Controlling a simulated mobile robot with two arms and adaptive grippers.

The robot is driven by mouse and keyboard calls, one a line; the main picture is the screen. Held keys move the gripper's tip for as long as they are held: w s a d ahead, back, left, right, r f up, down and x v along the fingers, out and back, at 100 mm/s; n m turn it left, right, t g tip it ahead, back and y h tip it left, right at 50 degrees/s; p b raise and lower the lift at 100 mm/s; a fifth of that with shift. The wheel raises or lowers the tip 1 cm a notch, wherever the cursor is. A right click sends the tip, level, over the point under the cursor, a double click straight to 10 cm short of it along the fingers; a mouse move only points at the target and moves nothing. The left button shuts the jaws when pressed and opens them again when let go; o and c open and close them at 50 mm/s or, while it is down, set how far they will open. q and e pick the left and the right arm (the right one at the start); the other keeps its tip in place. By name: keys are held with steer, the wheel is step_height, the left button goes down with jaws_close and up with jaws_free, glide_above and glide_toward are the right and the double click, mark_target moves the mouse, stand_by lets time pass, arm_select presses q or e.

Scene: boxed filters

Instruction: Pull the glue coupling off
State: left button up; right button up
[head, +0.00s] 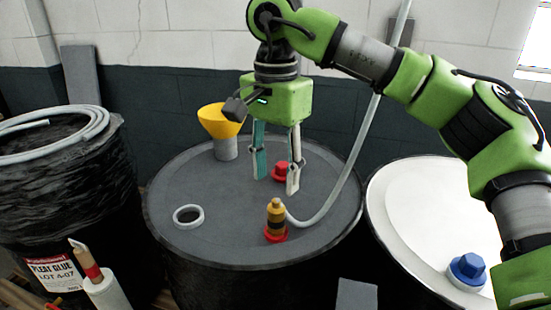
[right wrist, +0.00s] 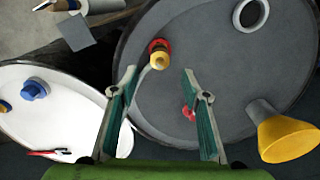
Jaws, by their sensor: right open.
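The brass-yellow coupling (head: 276,214) stands upright in a red collar (head: 276,236) near the front of the middle drum's grey lid (head: 230,255). A pale grey hose (head: 345,180) curves up from beside it to the wall. My right gripper (head: 276,184) points down, open and empty, above and behind the coupling. In the right wrist view the coupling (right wrist: 159,58) shows beyond the gap between the open fingertips (right wrist: 160,78), apart from them. My left gripper is not in view.
The grey lid also bears a yellow funnel (head: 221,122), a red cap (head: 281,171) and a white ring (head: 188,216). At right is a white-lidded drum with a blue cap (head: 466,270). At left, a black-wrapped drum labelled "PLEAT GLUE" (head: 55,272) carries a coiled hose (head: 60,133).

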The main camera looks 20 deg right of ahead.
mark_target(276, 201)
step_height(276, 201, down, 10)
steer(key=shift+f+p, duration=0.25)
steer(key=shift+p, duration=0.3)
jaws_close()
steer(key=shift+r, duration=0.1)
steer(key=shift+w+r, duration=0.15)
steer(key=shift+r, duration=0.15)
steer(key=shift+r+p, duration=0.65)
steer(key=shift+r, duration=0.2)
steer(key=shift+r+p, duration=1.2)
steer(key=shift+r, duration=0.55)
